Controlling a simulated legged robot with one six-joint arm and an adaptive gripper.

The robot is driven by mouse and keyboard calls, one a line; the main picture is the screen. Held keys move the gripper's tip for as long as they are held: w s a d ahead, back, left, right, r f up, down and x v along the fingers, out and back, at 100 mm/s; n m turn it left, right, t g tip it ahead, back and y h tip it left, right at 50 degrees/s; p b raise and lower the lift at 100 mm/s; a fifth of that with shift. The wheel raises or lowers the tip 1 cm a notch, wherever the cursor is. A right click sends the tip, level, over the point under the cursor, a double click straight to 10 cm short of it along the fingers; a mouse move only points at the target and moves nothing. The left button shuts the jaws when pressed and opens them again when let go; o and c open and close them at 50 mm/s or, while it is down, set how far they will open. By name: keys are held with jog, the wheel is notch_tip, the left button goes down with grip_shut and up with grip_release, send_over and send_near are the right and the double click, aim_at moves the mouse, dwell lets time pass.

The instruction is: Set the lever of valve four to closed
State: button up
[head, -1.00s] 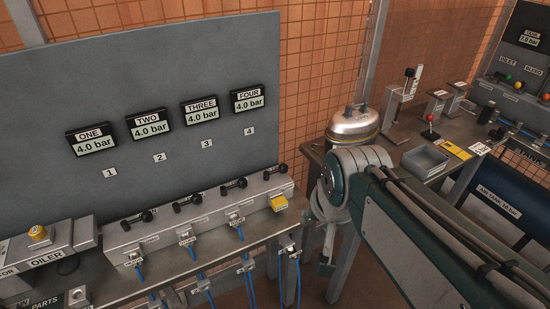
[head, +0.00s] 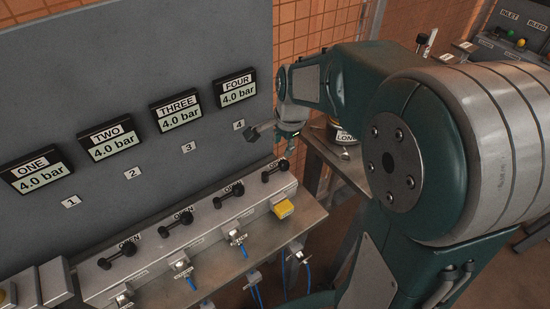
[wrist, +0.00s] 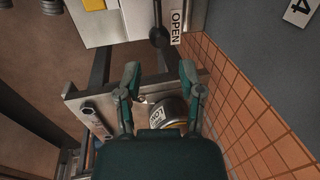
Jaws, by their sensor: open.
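Valve four's black lever (head: 275,166) is at the right end of the grey valve block (head: 215,228), below the number 4 plate (head: 239,125). Its OPEN label is mostly hidden in the head view. In the wrist view the lever's round black end (wrist: 159,37) lies beside a clear OPEN label (wrist: 177,21). The FOUR display (head: 237,88) reads 4.0 bar. My gripper (head: 272,142) is above the right end of the block. In the wrist view its two fingers (wrist: 160,72) are spread and empty, with the lever just beyond their tips and apart from them.
Three similar levers, including valve three's (head: 229,190), stand to the left, with OPEN labels. The grey panel (head: 130,60) rises behind. A metal canister (wrist: 168,112) is below my gripper in the wrist view.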

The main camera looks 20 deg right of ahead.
aim_at(278, 169)
jog(key=f, duration=0.3)
jog(key=w+f, duration=0.1)
jog(key=f, duration=0.6)
jog(key=shift+w+a, duration=0.35)
jog(key=shift+w, duration=0.05)
grip_shut()
